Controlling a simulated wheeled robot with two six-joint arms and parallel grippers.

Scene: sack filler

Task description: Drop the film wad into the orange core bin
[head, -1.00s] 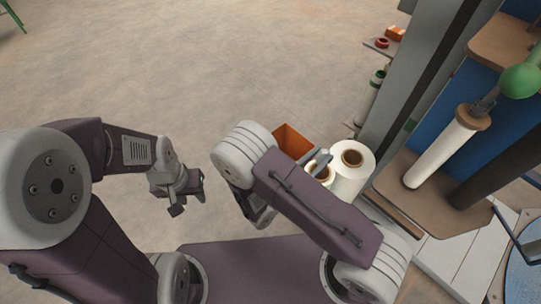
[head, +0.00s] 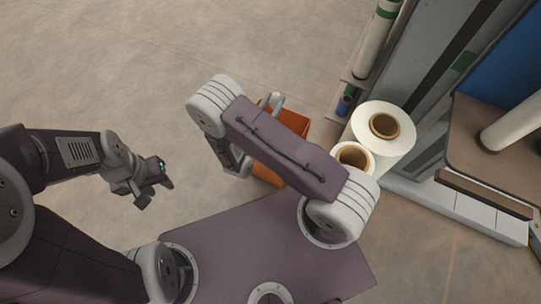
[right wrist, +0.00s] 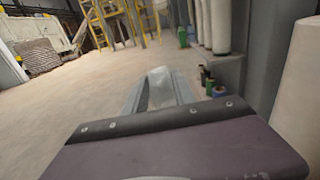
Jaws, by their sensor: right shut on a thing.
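The film wad (right wrist: 160,82) is a pale, translucent lump between the fingers of my right gripper (right wrist: 160,92) in the right wrist view. That gripper is shut on it. In the head view my right arm link crosses over the orange core bin (head: 296,122) and hides much of it. A pale grey piece at the bin's far edge seems to be the end of my right gripper; its exact height over the bin cannot be told. My left gripper (head: 154,188) is open and empty over bare floor at the left.
Two white film rolls, a large one (head: 398,153) and a smaller one (head: 350,170), stand just right of the bin. Beyond are a grey machine post (head: 425,60) and a shelf with an upright roll (head: 376,40). The floor at the left is clear.

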